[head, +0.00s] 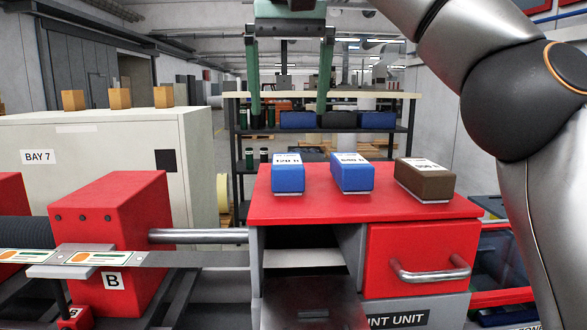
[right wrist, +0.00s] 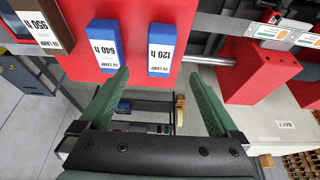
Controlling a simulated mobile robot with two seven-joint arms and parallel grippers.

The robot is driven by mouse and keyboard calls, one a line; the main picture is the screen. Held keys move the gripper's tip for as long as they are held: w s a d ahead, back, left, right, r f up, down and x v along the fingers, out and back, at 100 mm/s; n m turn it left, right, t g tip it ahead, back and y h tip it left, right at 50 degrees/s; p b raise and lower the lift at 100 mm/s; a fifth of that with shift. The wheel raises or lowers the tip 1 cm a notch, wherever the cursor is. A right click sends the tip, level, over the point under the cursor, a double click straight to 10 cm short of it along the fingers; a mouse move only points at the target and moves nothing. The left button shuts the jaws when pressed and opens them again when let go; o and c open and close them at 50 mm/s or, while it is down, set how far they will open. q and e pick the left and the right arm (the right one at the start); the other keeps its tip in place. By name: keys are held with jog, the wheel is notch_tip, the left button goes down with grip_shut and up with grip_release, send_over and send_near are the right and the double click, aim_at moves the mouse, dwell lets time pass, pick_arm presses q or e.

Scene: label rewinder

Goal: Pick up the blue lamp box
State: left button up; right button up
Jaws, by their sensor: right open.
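Two blue lamp boxes with white labels stand on the red cabinet top (head: 310,208). The left one, marked 120 h (head: 288,178), also shows in the right wrist view (right wrist: 161,50). The other, marked 640 h (head: 352,177), stands to its right and shows left of it in the right wrist view (right wrist: 103,45). My right gripper (head: 289,112) has two green fingers spread wide, with nothing between them. In the head view it hangs above the 120 h box, clear of it. In the right wrist view the fingertips (right wrist: 160,80) line up either side of that box. My left gripper is out of view.
A brown box (head: 425,180), marked 950 h in the right wrist view (right wrist: 36,30), stands right of the blue boxes. A shelf rack (head: 412,125) with dark and blue items stands behind. A red machine block (head: 110,235) with a metal shaft (head: 200,236) is left.

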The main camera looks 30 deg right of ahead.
aim_at(288, 159)
jog(key=x, duration=0.6)
jog(key=shift+w+f, duration=0.2)
jog(key=shift+f, duration=0.15)
jog(key=x, duration=0.2)
jog(key=w+x, duration=0.1)
jog(key=x, duration=0.1)
jog(key=shift+w+d+f, duration=0.1)
jog(key=shift+d+f, duration=0.05)
jog(key=shift+d, duration=0.1)
jog(key=shift+w+d+f, duration=0.1)
jog(key=shift+f, duration=0.3)
jog(key=shift+f, duration=0.25)
grip_shut()
dwell(0.6)
